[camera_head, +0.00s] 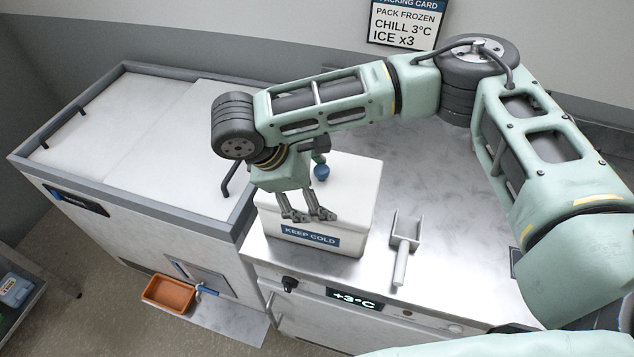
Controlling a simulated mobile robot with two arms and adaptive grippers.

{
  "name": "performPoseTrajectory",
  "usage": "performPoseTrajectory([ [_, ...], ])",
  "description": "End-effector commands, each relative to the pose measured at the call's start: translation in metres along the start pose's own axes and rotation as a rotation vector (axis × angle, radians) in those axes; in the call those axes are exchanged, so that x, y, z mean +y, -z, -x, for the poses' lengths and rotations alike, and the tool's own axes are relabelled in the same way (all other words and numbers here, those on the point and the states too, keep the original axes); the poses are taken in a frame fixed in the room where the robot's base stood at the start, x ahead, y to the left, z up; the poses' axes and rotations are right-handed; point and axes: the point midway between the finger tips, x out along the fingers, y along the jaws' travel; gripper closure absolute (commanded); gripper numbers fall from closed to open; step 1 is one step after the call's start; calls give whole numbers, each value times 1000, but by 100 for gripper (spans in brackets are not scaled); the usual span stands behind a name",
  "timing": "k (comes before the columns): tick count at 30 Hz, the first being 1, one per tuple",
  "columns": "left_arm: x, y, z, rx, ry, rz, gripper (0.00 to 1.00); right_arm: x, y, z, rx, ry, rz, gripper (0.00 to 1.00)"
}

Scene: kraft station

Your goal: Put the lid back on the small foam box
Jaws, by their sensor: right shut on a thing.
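The small foam box (352,238) is white, with a dark "KEEP COLD" label on its front, and stands on the steel worktop. Its white lid (350,187) shows as a flat slab at the top of the box. I cannot tell whether it is fully seated. A round blue knob (321,172) shows at the lid, just behind my right gripper. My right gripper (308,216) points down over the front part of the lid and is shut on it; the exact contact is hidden. My left gripper is not in view.
A metal scoop (404,243) lies on the worktop (450,250) right of the box. A large white chest (125,130) with a grey rim stands at left. An orange tray (168,294) sits low in front of it. The worktop beyond the scoop is clear.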

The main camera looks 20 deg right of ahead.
Motion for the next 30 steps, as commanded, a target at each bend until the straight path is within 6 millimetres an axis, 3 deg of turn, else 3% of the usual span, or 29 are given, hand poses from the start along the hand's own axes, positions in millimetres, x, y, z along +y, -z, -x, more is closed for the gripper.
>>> performPoseTrajectory([
  [30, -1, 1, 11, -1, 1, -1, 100, 0, 0, 1, 0, 1, 0, 38],
])
